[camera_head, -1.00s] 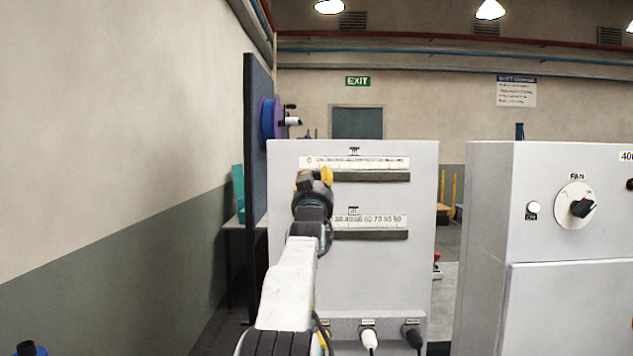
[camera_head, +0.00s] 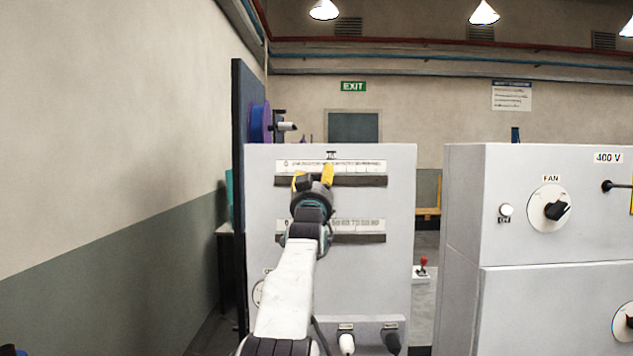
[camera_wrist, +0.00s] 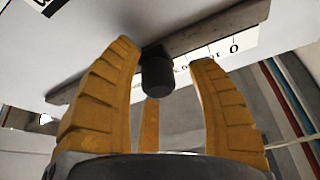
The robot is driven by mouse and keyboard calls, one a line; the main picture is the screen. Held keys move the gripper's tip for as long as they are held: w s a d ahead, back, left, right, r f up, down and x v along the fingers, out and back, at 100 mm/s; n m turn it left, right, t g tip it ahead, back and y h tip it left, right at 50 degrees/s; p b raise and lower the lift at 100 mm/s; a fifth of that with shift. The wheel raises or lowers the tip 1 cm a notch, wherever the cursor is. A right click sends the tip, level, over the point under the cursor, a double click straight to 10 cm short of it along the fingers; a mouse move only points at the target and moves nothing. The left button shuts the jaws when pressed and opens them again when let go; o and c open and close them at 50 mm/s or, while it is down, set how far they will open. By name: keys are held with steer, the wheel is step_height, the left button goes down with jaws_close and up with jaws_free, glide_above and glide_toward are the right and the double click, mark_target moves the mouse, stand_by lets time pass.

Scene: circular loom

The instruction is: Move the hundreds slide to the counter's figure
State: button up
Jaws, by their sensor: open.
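A grey panel (camera_head: 345,275) carries two white scales, each with a dark rail under it. The upper scale (camera_head: 365,165) has small figures I cannot read in full. The lower scale (camera_head: 360,226) shows tens on its right part; my arm covers its middle. My gripper (camera_head: 312,178) is open in front of the upper rail (camera_head: 365,181), left of its middle. In the wrist view, a dark round knob (camera_wrist: 157,76) on a rail (camera_wrist: 215,27) stands between the spread yellow fingers (camera_wrist: 165,57), with a 0 on the scale nearby. No counter figure is readable.
A second grey cabinet with a FAN dial (camera_head: 550,209) stands to the right, a gap between it and the panel. A blue disc (camera_head: 261,122) shows behind at left.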

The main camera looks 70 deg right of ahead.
steer(key=shift+f, duration=0.2)
steer(key=shift+a, duration=0.15)
steer(key=v, duration=1.1)
steer(key=shift+s+a, duration=0.15)
steer(key=shift+a, duration=0.05)
stand_by(0.4)
